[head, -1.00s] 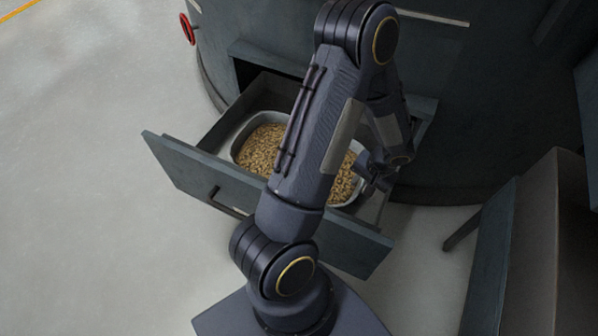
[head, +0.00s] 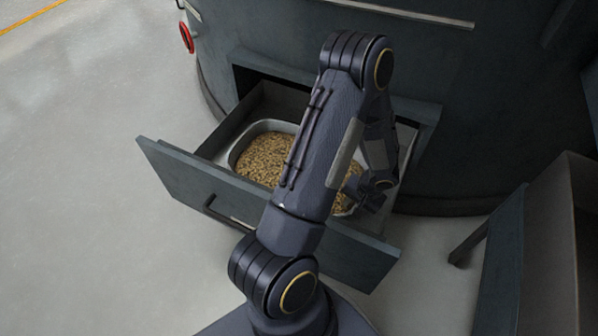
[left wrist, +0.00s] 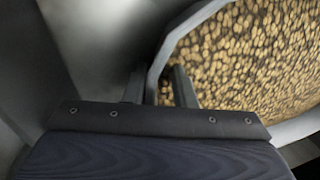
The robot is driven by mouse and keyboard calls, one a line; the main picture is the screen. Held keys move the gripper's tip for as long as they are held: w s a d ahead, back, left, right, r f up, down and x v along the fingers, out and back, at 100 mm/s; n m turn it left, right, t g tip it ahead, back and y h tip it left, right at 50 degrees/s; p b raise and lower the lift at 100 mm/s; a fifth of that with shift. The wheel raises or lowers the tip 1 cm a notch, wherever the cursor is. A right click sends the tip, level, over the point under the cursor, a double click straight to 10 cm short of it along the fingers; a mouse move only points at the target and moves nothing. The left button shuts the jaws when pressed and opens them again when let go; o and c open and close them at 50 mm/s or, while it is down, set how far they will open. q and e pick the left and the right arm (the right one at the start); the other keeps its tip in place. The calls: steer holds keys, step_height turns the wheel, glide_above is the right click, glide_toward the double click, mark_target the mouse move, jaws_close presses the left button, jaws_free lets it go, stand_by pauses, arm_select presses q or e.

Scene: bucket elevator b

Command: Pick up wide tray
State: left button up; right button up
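The wide tray (head: 236,150) is a pale grey metal tray full of tan pellets (head: 268,157), sitting inside an open drawer (head: 265,216). My arm hides its middle in the head view. My left gripper (head: 366,197) is at the tray's right end, inside the drawer. In the left wrist view, the two fingers of the left gripper (left wrist: 158,88) point down on either side of the tray's rim (left wrist: 172,42). They stand apart, with a gap and pellets showing between the rim and the right finger. My right gripper is not in view.
The drawer comes out of a large dark round machine (head: 500,110), and its front has a bar handle (head: 228,213). A red ring (head: 186,38) is on the machine's left side. A dark metal structure (head: 545,240) stands at the right. The floor at left is clear.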

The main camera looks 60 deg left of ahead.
arm_select(q)
jaws_close()
stand_by(1.2)
